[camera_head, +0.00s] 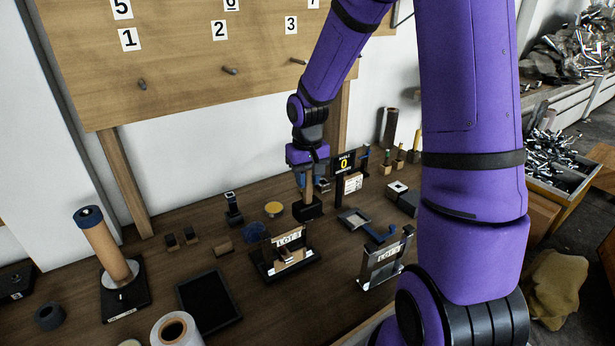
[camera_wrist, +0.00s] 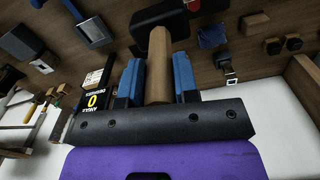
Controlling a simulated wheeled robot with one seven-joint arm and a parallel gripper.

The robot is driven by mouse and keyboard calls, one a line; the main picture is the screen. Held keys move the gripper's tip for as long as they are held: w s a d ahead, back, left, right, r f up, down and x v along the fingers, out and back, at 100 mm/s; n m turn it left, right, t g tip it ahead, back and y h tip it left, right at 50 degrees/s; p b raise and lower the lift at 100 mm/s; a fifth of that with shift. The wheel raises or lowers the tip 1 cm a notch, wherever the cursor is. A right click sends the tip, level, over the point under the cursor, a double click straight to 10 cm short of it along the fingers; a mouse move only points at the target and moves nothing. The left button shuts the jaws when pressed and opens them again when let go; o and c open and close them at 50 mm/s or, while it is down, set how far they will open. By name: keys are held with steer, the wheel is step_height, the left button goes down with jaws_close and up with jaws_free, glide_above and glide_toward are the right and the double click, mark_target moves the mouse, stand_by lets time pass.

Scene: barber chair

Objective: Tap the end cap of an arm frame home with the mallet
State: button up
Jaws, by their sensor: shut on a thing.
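My gripper (camera_head: 304,177) is shut on the wooden handle of the mallet, with the black head hanging below. The mallet's head (camera_head: 307,209) is low over the bench or resting on it; I cannot tell which. In the wrist view, the blue fingers (camera_wrist: 160,80) lie on both sides of the handle (camera_wrist: 159,55), with the black head (camera_wrist: 162,17) beyond. A labelled stand (camera_head: 288,260) is in front of the mallet. I cannot make out the end cap for certain.
The wooden bench (camera_head: 185,275) holds a tan cylinder with a dark blue top (camera_head: 104,243) on a black base, a black tray (camera_head: 208,300) and a white roll (camera_head: 176,331). A small display reading 0 (camera_head: 344,164) stands behind the mallet. A numbered board (camera_head: 190,60) rises behind.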

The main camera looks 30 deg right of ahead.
steer(key=shift+r, duration=0.1)
steer(key=shift+r, duration=3)
steer(key=shift+f, duration=0.1)
